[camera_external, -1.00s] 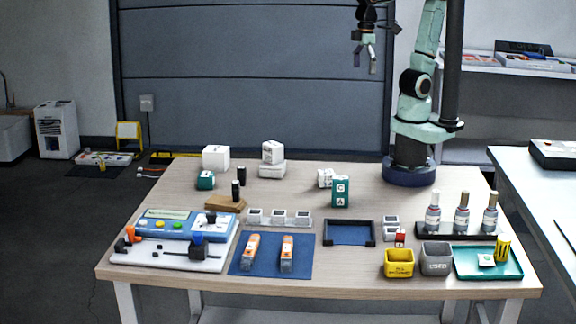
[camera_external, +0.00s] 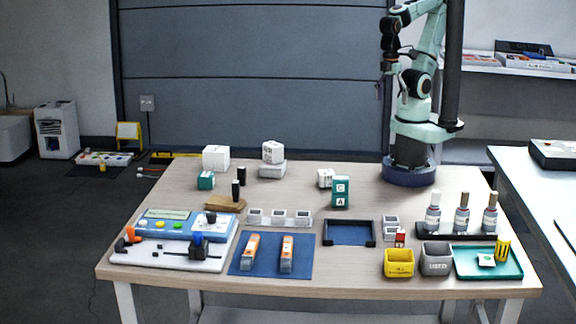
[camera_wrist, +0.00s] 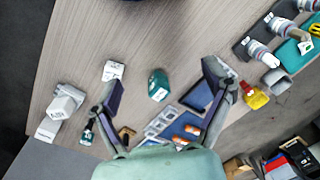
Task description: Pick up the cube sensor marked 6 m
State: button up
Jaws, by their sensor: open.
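No "6 m" mark is readable, so I cannot tell which cube carries it. In the external view a white cube with dark print (camera_external: 273,151) sits on a white block (camera_external: 271,169). Another white cube (camera_external: 325,178) stands beside two stacked teal blocks marked C and A (camera_external: 341,193). A small teal cube (camera_external: 206,180) is at the left, near a larger white box (camera_external: 215,157). My gripper (camera_wrist: 163,80) is open and empty, high above the table. In the wrist view the teal stack (camera_wrist: 158,86) shows between its fingers and a white cube (camera_wrist: 113,71) near the left finger.
Two black cylinders stand by a wooden block (camera_external: 226,203). In front are a blue mat (camera_external: 271,266), a dark-rimmed tray (camera_external: 349,243) and small white cubes. Bottles (camera_external: 461,214), a yellow bin (camera_external: 398,263) and a grey bin (camera_external: 436,259) stand right. The table's middle is clear.

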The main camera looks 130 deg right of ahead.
jog(key=w+m+t, duration=0.1)
jog(key=w+t, duration=0.2)
jog(key=w, duration=0.3)
jog(key=m+g, duration=0.3)
jog(key=m, duration=0.4)
send_over(328, 172)
jog(key=shift+h, duration=0.4)
notch_tip(328, 172, down, 17)
jog(key=shift+w+f, duration=0.1)
jog(key=shift+f, duration=3.05)
jog(key=c, duration=1.3)
